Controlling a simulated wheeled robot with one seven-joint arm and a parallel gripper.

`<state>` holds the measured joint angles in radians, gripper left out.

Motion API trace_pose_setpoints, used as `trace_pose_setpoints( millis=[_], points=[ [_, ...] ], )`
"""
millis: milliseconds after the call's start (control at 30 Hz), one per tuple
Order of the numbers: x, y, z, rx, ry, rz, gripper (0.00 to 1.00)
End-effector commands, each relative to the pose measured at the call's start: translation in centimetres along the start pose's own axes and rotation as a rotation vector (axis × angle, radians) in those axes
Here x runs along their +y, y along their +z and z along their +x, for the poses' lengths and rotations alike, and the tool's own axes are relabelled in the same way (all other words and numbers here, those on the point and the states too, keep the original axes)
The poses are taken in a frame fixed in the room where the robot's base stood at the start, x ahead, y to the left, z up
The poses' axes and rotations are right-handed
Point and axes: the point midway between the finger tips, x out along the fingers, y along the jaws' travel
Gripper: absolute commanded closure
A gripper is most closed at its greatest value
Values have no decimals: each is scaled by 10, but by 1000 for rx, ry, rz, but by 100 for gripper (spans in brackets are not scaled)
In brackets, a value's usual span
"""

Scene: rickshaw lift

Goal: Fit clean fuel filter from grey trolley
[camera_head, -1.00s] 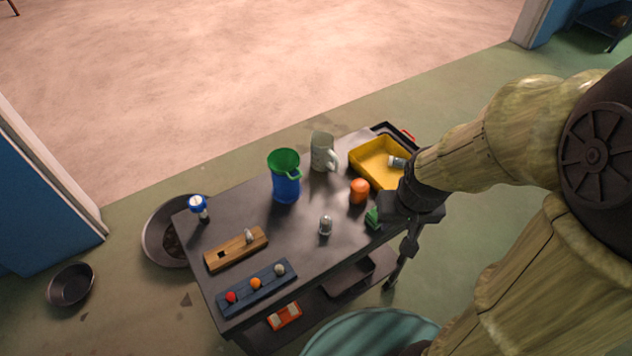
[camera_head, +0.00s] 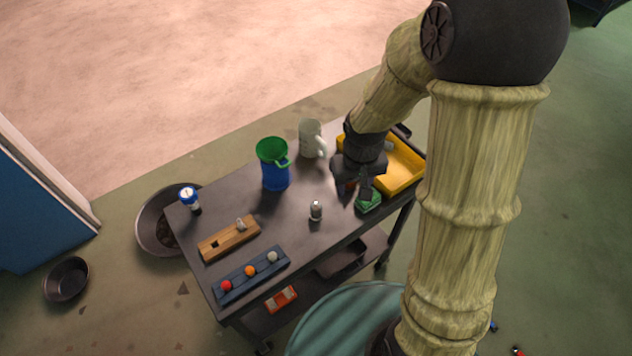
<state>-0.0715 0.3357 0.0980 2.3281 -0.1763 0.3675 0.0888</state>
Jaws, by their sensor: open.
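The grey trolley (camera_head: 290,238) stands in the middle of the view with several objects on its top. A small silver, clear-looking cylinder (camera_head: 316,210) stands upright on the bare middle of the top; it may be a fuel filter. A pale cylinder (camera_head: 388,145) lies in the yellow tray (camera_head: 408,182), partly behind my arm. A wooden block (camera_head: 229,240) with a square dark hole carries a small grey piece (camera_head: 241,223). My gripper (camera_head: 365,188) is open above the trolley's right part, right of the silver cylinder. It hides most of an orange object (camera_head: 348,186), beside a green item (camera_head: 369,203).
A blue-green jug (camera_head: 275,165) and a pale mug (camera_head: 311,140) stand at the back. A blue-capped bottle (camera_head: 189,199) is at the left corner. A blue rack (camera_head: 252,274) with coloured knobs lies in front. Pans (camera_head: 67,280) are on the floor at left.

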Motion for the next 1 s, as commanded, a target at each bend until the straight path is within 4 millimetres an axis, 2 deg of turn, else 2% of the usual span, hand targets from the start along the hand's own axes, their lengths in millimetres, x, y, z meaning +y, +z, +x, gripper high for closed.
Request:
trace_pose_setpoints(
  millis=[33,200,400,533,867,1000],
  points=[
    [-8,-11,8,-22,-6,-37,53],
    [-40,-41,44,-71,-27,-150,53],
    [-69,-58,79,-105,-49,-233,53],
    [-75,-60,86,-109,-54,-248,53],
    [-75,-60,88,-109,-53,-248,53],
    [-75,-59,95,-109,-53,-248,53]
  ],
)
